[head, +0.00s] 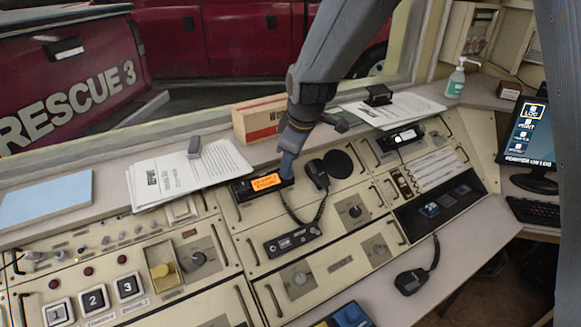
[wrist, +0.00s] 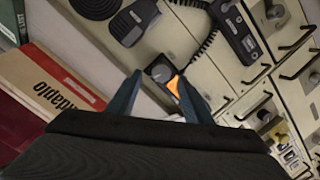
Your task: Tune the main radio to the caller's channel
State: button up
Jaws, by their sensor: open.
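The main radio (head: 241,190) is a black unit with a lit orange display (head: 266,183) on the upper console; its lettering is too small to read. My gripper (head: 287,168) is over the radio's right end and hides part of it. In the wrist view, my gripper (wrist: 158,80) is open, with one finger on each side of a dark round knob (wrist: 158,71). A sliver of the orange display (wrist: 174,87) shows beside the right finger. I cannot tell whether the fingers touch the knob.
A hand microphone (head: 317,174) with a coiled cord is close to the right of my gripper. A second black unit (head: 292,240) lies below. Papers (head: 189,173) lie at left. A red and cream box (head: 259,119) stands behind. Metal handles stick up around the panels.

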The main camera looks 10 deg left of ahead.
jog(key=shift+b+v, duration=0.45)
jog(key=shift+v, duration=1.85)
jog(key=s+d+f+m+g, duration=0.1)
jog(key=s+d+f+m, duration=0.2)
jog(key=d, duration=0.6)
jog(key=s+d+f+m+g+h, duration=0.1)
jog(key=s+d+f+m, duration=0.1)
jog(key=s+d+m, duration=0.5)
jog(key=s+d+f+m+h, duration=0.1)
jog(key=s+d+f+m, duration=0.2)
jog(key=s+d+m, duration=0.2)
jog(key=s+d, duration=0.3)
jog(key=d, duration=0.2)
jog(key=shift+d+f+g, duration=0.3)
jog(key=shift+d+g, duration=0.05)
jog(key=shift+g, duration=0.05)
